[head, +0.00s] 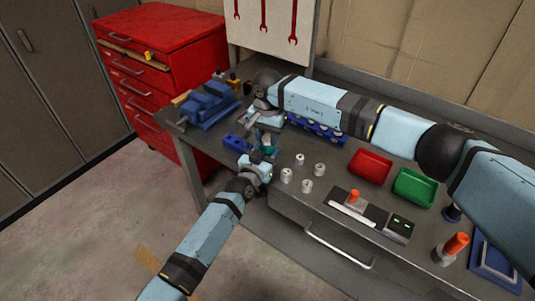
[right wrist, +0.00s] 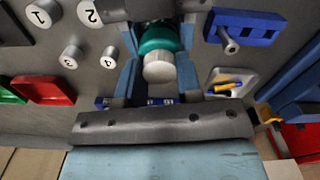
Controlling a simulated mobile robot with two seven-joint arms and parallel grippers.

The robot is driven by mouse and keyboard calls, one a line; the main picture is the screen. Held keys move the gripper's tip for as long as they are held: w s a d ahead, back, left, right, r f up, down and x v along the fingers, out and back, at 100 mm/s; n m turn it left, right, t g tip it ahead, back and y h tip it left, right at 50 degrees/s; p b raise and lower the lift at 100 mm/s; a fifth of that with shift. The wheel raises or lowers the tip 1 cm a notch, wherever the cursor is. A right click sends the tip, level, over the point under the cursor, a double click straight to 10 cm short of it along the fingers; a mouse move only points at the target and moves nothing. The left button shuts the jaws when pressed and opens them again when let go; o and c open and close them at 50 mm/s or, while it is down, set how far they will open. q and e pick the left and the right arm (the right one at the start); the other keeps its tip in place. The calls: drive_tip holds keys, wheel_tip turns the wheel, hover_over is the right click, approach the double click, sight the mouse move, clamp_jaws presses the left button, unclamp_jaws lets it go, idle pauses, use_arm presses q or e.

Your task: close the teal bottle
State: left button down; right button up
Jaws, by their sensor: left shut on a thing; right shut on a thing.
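The teal bottle (head: 268,151) is small in the head view, between my two grippers over the table's front left part. In the right wrist view its teal body (right wrist: 158,38) shows with a pale grey cap (right wrist: 158,69) at its near end. My right gripper (right wrist: 158,60) has a finger on each side of the cap and is shut on it. My left gripper (head: 262,163) is shut on the bottle from the front. The gripping parts are small and partly hidden in the head view, and I cannot tell how the cap is seated.
Several pale cylinders (head: 306,185) stand just right of my left gripper. A red tray (head: 369,166) and a green tray (head: 415,187) lie farther right. A blue vise (head: 208,104) stands at the left corner. A blue block (right wrist: 245,27) lies near the bottle.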

drive_tip(key=m, duration=0.8)
drive_tip(key=shift+m, duration=0.4)
drive_tip(key=m, duration=0.8)
drive_tip(key=shift+m, duration=0.3)
drive_tip(key=m, duration=0.4)
drive_tip(key=shift+m, duration=0.3)
drive_tip(key=m, duration=0.8)
drive_tip(key=shift+m, duration=0.3)
drive_tip(key=m, duration=0.4)
drive_tip(key=shift+f+m, duration=0.1)
drive_tip(key=shift+m, duration=0.2)
drive_tip(key=o, duration=1)
